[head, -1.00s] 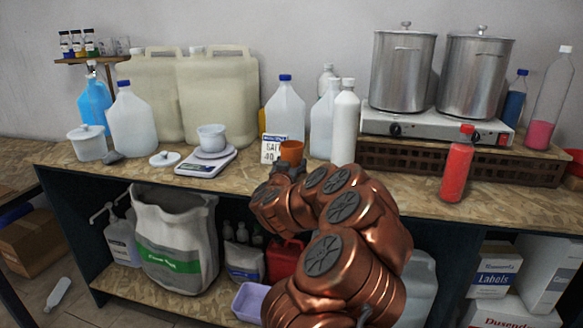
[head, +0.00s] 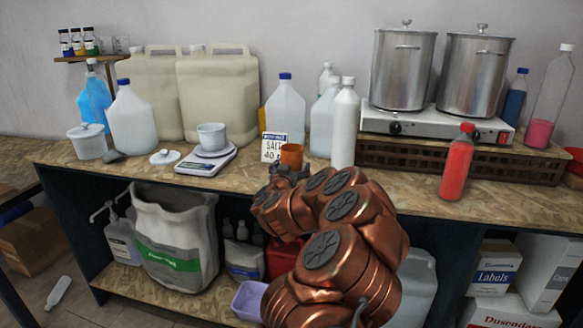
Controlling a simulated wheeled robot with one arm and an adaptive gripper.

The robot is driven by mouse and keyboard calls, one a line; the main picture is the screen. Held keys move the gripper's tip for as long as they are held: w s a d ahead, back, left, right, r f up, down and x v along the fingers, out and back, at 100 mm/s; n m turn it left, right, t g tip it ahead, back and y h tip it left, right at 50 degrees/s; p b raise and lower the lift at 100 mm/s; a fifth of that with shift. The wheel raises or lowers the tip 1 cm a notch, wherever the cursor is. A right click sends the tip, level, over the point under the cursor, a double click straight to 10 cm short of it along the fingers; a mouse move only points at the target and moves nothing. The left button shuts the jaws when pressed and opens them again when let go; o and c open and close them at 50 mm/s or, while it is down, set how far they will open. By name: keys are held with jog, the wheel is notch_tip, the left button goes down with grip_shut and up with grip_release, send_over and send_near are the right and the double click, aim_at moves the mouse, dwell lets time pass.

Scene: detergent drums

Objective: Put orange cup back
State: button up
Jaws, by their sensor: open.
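The small orange cup (head: 291,155) stands upright on the wooden worktop, just right of a white salt label card (head: 274,148). My gripper (head: 286,172) is at the front edge of the worktop, just in front of and below the cup in the picture. It is open. My copper-coloured arm hides most of the gripper's fingers and the worktop just behind it. I cannot tell whether a fingertip touches the cup.
A scale (head: 207,160) bearing a white cup (head: 211,136) stands left. A red bottle (head: 457,165) is near the right front. White bottles (head: 344,124) and a clear jug (head: 285,110) stand behind the cup. Two steel pots (head: 402,70) rest on a hotplate (head: 430,126).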

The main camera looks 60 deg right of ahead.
jog(key=shift+r, duration=0.25)
jog(key=shift+s+a+f, duration=0.1)
jog(key=shift+a+f, duration=0.05)
jog(key=shift+a, duration=0.1)
jog(key=b+v, duration=0.1)
jog(key=v, duration=0.7)
jog(key=b+v, duration=0.3)
jog(key=b, duration=0.2)
jog(key=shift+a, duration=0.25)
